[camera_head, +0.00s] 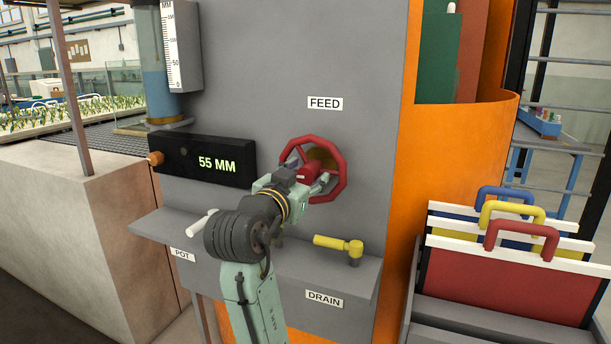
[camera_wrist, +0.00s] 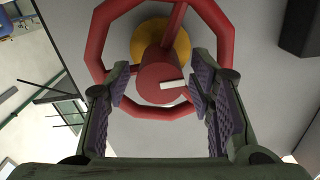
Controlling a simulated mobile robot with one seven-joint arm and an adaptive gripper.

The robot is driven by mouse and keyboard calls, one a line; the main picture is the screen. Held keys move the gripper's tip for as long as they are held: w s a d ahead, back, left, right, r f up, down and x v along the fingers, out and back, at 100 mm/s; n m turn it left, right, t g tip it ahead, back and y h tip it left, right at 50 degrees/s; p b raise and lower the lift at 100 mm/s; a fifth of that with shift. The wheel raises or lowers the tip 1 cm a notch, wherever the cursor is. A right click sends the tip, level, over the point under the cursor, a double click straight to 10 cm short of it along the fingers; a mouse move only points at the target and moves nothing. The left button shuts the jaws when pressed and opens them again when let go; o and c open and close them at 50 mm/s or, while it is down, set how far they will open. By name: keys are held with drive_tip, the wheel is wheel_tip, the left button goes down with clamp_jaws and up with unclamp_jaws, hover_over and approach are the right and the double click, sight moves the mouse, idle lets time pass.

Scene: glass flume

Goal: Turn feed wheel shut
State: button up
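The red feed wheel (camera_head: 340,160) is on the grey panel below the FEED label. In the wrist view the wheel (camera_wrist: 97,40) shows a red rim with spokes, a yellow-brown disc behind, and a round red hub (camera_wrist: 155,80) with a white mark pointing right. My gripper (camera_head: 308,181) is at the front of the wheel. In the wrist view my gripper (camera_wrist: 160,85) is open, with one purple-padded finger on each side of the hub. Small gaps seem to show between pads and hub; contact is not clear. My gripper hides part of the wheel's lower left in the head view.
A black display (camera_head: 205,161) reads 55 MM, left of the wheel. A yellow DRAIN lever (camera_head: 335,244) and a white POT handle (camera_head: 203,222) are on the ledge below. A clear tube with blue water (camera_head: 155,90) stands beside a scale (camera_head: 178,45). Handled panels (camera_head: 510,280) stand at right.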

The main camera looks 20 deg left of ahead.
clamp_jaws()
idle(0.4)
